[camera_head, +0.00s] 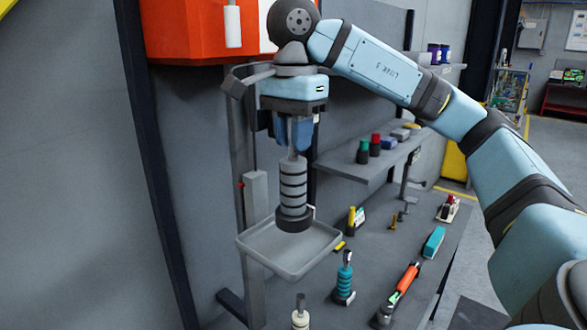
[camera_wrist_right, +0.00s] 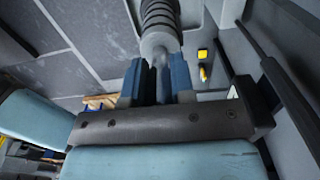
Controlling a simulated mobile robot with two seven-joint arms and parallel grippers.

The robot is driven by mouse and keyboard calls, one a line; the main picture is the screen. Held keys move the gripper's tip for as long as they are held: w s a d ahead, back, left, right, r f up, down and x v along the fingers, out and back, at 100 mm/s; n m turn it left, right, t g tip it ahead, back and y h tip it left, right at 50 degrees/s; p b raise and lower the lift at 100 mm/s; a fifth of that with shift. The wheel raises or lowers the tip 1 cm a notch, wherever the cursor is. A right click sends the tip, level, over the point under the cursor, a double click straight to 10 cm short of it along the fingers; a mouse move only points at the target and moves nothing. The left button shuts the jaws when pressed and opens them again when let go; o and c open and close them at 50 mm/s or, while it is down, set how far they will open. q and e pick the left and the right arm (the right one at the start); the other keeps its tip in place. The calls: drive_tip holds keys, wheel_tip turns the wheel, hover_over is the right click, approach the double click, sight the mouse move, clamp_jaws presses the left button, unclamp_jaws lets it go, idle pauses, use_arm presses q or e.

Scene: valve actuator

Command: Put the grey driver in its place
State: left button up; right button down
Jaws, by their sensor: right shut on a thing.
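The grey driver (camera_head: 293,185), ribbed with dark bands, hangs upright from my right gripper (camera_head: 295,135), its thick dark end downward. The blue fingers are shut on its narrow upper part. In the right wrist view, the driver (camera_wrist_right: 160,25) reaches out from between the blue fingers of the right gripper (camera_wrist_right: 157,80). In the head view, the driver's lower end overlaps a shallow grey tray (camera_head: 305,265) on a post; I cannot tell whether they touch. My left gripper is not in view.
A teal ribbed driver (camera_head: 345,278) stands on the bench, with a pale ribbed one (camera_head: 300,318) at the bottom edge. An orange-and-black tool (camera_head: 400,290) and a teal block (camera_head: 433,242) lie to the right. A shelf (camera_head: 350,172) with small bottles is behind.

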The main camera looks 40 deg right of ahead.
sight(293, 160)
drive_tip(key=shift+s+a+f, duration=0.1)
drive_tip(key=shift+f, duration=1)
wheel_tip(293, 160, down, 2)
drive_tip(key=shift+f+b, duration=0.1)
drive_tip(key=shift+b, duration=0.25)
drive_tip(key=shift+f+b, duration=0.25)
drive_tip(key=shift+b, duration=0.05)
drive_tip(key=c, duration=1)
unclamp_jaws()
drive_tip(key=shift+o, duration=0.2)
drive_tip(key=shift+r, duration=0.15)
